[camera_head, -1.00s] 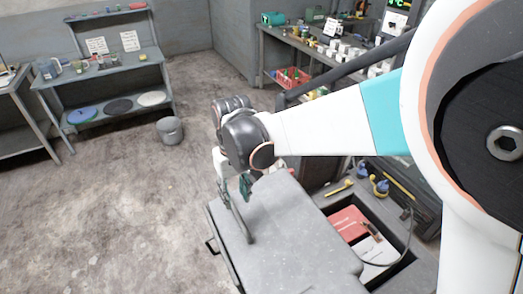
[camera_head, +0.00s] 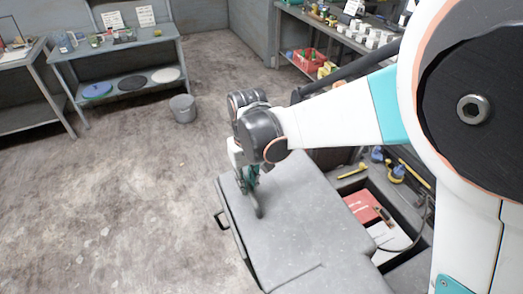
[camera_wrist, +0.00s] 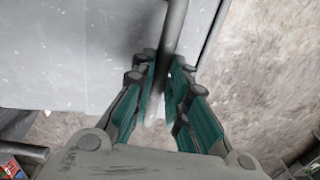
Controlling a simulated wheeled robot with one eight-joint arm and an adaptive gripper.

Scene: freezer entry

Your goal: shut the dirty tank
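A large grey lid (camera_head: 300,220) lies below my arm, over the box I take as the dirty tank. A dark strip shows along its left edge, so I cannot tell if the lid sits fully down. A grey bar handle (camera_head: 259,207) stands on the lid near its far left corner. My gripper (camera_head: 250,178) is at this handle, pointing down. In the wrist view the handle bar (camera_wrist: 174,28) runs between the teal fingertips of my gripper (camera_wrist: 163,70), which look closed around it. The lid (camera_wrist: 70,50) fills the upper left there.
Right of the lid is an open recess with a red booklet (camera_head: 362,206) and yellow-handled tools (camera_head: 396,172). A grey bucket (camera_head: 183,109) stands on the floor. Shelving (camera_head: 120,60) is at the back left, a bench (camera_head: 325,45) at the back right. The left floor is clear.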

